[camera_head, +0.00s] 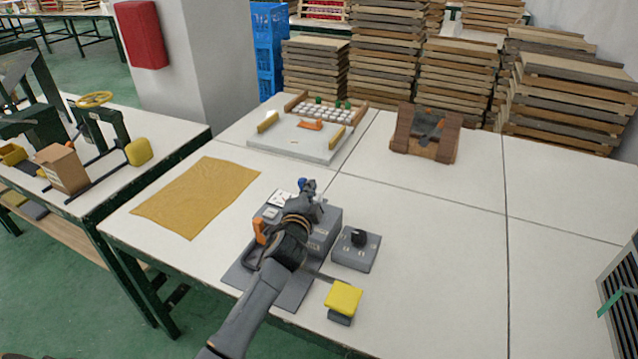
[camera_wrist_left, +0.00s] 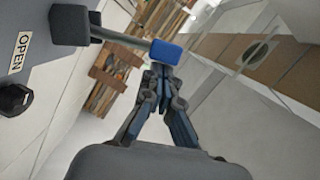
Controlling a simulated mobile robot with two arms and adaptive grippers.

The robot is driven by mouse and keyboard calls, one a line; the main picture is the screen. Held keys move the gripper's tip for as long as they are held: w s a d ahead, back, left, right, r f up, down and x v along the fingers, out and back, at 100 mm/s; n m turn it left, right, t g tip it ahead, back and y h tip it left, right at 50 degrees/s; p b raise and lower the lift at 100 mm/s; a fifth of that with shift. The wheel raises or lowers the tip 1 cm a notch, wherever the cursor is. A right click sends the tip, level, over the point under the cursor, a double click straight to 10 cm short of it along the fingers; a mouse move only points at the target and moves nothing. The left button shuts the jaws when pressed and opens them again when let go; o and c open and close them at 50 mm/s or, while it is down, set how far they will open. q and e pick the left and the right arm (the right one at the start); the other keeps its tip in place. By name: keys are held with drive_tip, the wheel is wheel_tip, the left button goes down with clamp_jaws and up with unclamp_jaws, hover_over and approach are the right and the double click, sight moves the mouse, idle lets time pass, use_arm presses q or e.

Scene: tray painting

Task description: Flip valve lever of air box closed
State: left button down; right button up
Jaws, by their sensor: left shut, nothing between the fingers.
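The grey air box (camera_head: 323,222) stands on the white table, partly hidden behind my left arm. Its valve lever (camera_wrist_left: 122,40) is a grey rod with a blue tip (camera_wrist_left: 166,52). The lever also shows in the head view as a small blue spot (camera_head: 304,183) at the box's far side. A label reading OPEN (camera_wrist_left: 20,53) is on the box face in the left wrist view. My left gripper (camera_wrist_left: 162,70) is shut and empty, its fingertips right by the blue tip; I cannot tell whether they touch. It also shows over the box in the head view (camera_head: 312,194).
A grey block with a black knob (camera_head: 358,238) and a yellow-topped block (camera_head: 343,299) stand right of my arm. A brown mat (camera_head: 197,195) lies left. A white tray (camera_head: 290,141) and a brown wooden holder (camera_head: 400,143) stand farther back.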

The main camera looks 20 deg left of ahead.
use_arm(q)
drive_tip(key=shift+a+f+n+p, duration=0.15)
drive_tip(key=shift+a+n+p, duration=0.85)
drive_tip(key=shift+a+n, duration=0.2)
